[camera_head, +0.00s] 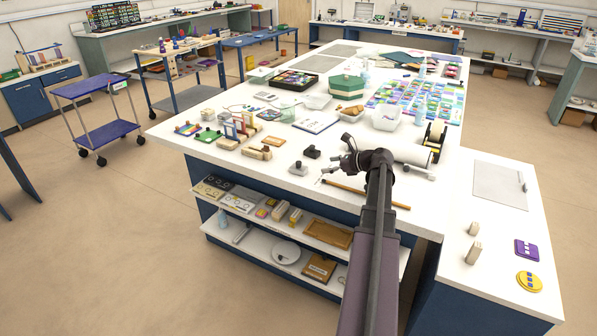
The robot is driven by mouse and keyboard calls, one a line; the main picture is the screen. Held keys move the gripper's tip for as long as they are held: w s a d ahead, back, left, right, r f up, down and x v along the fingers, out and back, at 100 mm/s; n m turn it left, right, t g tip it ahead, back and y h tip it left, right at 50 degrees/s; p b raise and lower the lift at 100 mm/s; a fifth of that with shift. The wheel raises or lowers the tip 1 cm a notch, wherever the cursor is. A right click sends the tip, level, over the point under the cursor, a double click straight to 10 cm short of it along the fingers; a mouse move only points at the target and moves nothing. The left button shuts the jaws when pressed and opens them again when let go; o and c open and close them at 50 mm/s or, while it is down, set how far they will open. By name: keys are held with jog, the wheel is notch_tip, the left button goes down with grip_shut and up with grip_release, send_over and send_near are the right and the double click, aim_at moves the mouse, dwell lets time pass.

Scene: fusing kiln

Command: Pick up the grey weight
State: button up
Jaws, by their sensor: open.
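A small grey block with a raised knob, which looks like the grey weight (298,169), sits near the front edge of the white worktop (250,180). A small black block (311,152) stands just behind it and to its right. My gripper (346,153) is over the worktop, to the right of both blocks and apart from the grey one in the picture. Its jaws are open and no object shows between them. The exact height of the gripper above the worktop is hard to tell.
A wooden rod (366,194) lies below my gripper. A white roll (409,152) on a stand is to the right. Wooden blocks (257,153) lie left of the weight. A green box (347,86) and clear containers stand farther back. Shelves below hold trays.

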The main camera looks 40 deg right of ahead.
aim_at(301, 166)
jog(key=b+x, duration=0.1)
jog(key=x, duration=0.4)
jog(key=shift+f+b, duration=0.2)
jog(key=shift+b, duration=0.2)
jog(key=shift+x, duration=0.8)
jog(key=shift+r, duration=0.1)
jog(key=shift+a+b+x, duration=0.25)
jog(key=shift+b+x, duration=0.8)
jog(key=shift+x, duration=1.6)
jog(key=shift+r, duration=0.15)
jog(key=shift+s, duration=0.1)
grip_shut()
jog(key=shift+r, duration=0.2)
